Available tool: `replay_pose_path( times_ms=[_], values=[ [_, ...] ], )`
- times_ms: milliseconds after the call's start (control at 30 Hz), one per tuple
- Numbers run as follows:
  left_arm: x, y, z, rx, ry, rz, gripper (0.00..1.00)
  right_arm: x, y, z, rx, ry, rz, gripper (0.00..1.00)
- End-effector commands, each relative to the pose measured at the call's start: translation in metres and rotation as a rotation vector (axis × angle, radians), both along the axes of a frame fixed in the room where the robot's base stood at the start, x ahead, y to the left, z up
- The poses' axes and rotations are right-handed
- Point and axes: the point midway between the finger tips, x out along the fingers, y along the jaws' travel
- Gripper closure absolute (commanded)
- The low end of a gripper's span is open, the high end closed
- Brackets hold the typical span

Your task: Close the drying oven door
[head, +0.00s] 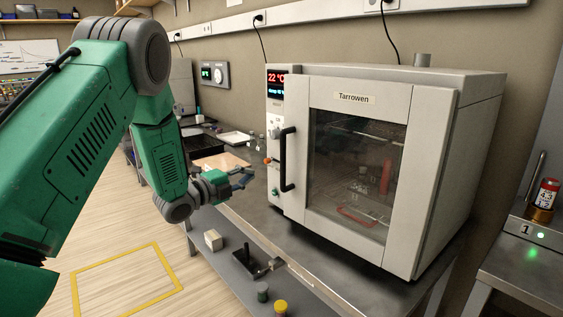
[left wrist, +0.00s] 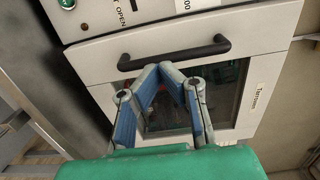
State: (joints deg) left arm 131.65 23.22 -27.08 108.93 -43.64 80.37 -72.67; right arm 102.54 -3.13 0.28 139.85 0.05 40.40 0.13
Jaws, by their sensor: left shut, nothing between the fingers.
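The drying oven (head: 470,120), a light grey box labelled Tarrowen, stands on a metal bench. Its door (head: 410,190) has a dark window and a black vertical handle (head: 287,160) on its left side. In the left wrist view, the fingertips (left wrist: 160,68) point at the door (left wrist: 100,70), just below the handle (left wrist: 175,52) in the picture. My right gripper is not in view.
The bench (head: 270,225) has a free strip before the oven. A small white box (head: 213,240) and yellow-capped container (head: 280,307) sit on the lower shelf.

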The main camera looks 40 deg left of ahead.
Motion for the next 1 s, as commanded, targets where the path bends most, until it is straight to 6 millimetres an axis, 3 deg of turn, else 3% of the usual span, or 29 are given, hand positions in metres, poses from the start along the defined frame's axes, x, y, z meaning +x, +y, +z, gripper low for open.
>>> replay_pose_path(
  times_ms=[400,600,1000],
  values=[
    [0.083,-0.012,0.000,0.001,-0.003,-0.003,1.00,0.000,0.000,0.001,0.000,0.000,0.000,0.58],
    [0.114,-0.017,0.000,-0.001,-0.003,-0.002,1.00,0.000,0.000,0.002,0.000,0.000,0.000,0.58],
    [0.128,-0.019,0.001,-0.002,-0.002,-0.002,1.00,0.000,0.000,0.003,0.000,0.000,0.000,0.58]
  ],
)
